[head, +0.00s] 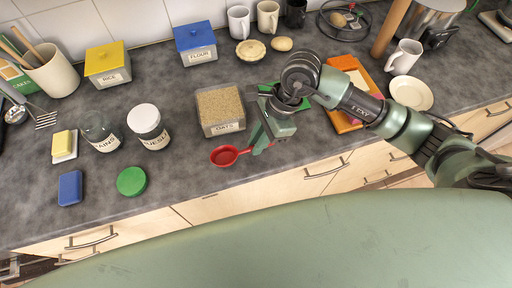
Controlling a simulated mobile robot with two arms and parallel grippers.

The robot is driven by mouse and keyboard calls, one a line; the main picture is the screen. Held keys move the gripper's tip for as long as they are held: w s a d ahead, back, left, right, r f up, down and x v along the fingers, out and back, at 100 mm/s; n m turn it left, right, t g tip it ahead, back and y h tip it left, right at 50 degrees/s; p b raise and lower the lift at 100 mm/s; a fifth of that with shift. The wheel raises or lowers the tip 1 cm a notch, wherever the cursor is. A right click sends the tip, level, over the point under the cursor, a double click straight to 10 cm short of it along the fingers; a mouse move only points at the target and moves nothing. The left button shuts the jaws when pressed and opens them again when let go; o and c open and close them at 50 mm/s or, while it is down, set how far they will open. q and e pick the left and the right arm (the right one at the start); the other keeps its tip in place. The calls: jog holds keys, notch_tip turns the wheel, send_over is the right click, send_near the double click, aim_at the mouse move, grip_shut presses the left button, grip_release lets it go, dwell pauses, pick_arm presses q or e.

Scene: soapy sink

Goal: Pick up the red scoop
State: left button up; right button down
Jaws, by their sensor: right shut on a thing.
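The red scoop (225,155) is near the counter's front edge in the head view, just in front of the oats container (221,110). Its round bowl is at the left and its handle points right, toward my right gripper. My right gripper (262,148) reaches down from the right and is shut on the scoop's handle end, which its fingers partly cover. Whether the scoop rests on the counter or is slightly raised I cannot tell. My left gripper is not in view.
A green round lid (131,181), a blue block (70,188) and two jars stand left of the scoop. Rice (107,63) and flour (195,43) boxes stand at the back. An orange board (348,92) lies at the right. Bare counter separates the green lid and scoop.

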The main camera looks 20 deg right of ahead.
notch_tip(320, 180, up, 16)
jog(key=b, duration=0.3)
jog(key=shift+r, duration=0.25)
dwell(0.3)
